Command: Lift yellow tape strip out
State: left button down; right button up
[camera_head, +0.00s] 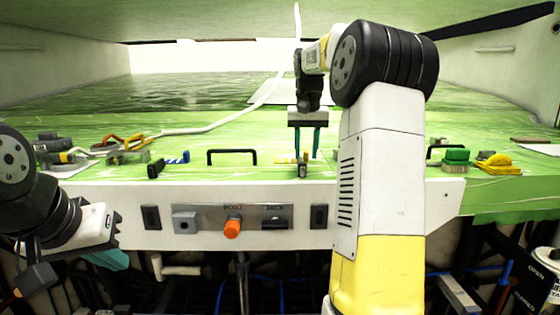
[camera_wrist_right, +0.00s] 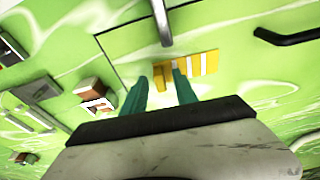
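The yellow tape strip (camera_head: 286,160), with white bands, lies on the green hatch surface near its front edge. It also shows in the right wrist view (camera_wrist_right: 204,63), just beyond my right fingertips. My right gripper (camera_head: 309,156) points down beside the strip, and its two teal fingers are apart. In the right wrist view my right gripper (camera_wrist_right: 160,76) has one fingertip overlapping the strip in the picture; I cannot tell whether it touches. Nothing shows clamped between the fingers. My left gripper (camera_head: 112,260) is low at the left, in front of the panel; its finger gap is hidden.
A black handle (camera_head: 232,151) stands left of the strip. A blue-striped piece (camera_head: 176,158) and several tools lie further left. A green brush (camera_head: 456,156) and yellow item (camera_head: 495,163) lie at the right. The front panel holds an orange knob (camera_head: 233,227).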

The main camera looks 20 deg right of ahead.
grip_shut()
jog(key=shift+r, duration=0.8)
jog(key=shift+r, duration=1.7)
